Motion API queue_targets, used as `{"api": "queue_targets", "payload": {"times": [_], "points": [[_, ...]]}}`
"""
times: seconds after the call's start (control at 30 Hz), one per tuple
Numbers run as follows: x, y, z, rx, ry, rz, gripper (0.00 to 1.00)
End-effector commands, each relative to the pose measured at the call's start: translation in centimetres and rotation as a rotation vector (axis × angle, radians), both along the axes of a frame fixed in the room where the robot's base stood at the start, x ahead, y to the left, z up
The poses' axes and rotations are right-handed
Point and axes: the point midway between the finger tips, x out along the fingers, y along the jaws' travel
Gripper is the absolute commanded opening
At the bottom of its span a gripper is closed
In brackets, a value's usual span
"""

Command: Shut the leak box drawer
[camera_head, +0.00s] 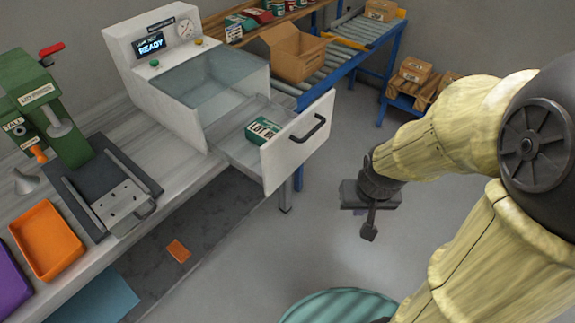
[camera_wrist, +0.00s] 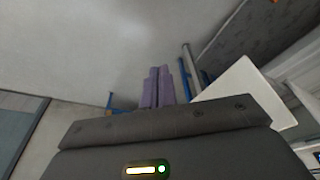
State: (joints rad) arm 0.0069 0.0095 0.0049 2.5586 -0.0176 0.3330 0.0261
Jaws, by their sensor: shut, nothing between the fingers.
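The leak box (camera_head: 185,75) is a white bench unit with a glass lid and a small screen reading "READY". Its drawer (camera_head: 299,143) is pulled out, with a white front panel and a dark bar handle (camera_head: 308,128). A green and white carton (camera_head: 262,130) lies inside the drawer. My gripper (camera_head: 369,235) is shut and empty, in the air to the right of and below the drawer front, apart from it. A white panel that looks like the drawer front shows in the wrist view (camera_wrist: 245,95), right of the fingers.
A roller conveyor (camera_head: 335,55) with an open cardboard box (camera_head: 294,52) runs behind the drawer. A green press (camera_head: 45,105) and an orange tray (camera_head: 46,240) stand on the bench at left. A teal round object (camera_head: 340,307) is on the floor below.

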Motion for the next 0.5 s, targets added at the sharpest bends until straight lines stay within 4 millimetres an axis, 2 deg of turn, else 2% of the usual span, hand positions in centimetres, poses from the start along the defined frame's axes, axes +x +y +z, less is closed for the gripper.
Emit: {"api": "queue_targets", "payload": {"times": [0.17,0.27,0.37,0.5], "points": [[2.4,-1.2,0.1,-0.007,-0.052,-0.083,0.0],[4.7,-1.6,0.0,0.022,-0.108,-0.149,0.0],[7.0,-1.2,-0.4,0.099,-0.162,-0.213,0.0],[9.4,0.5,-0.9,0.271,-0.201,-0.296,0.0]]}}
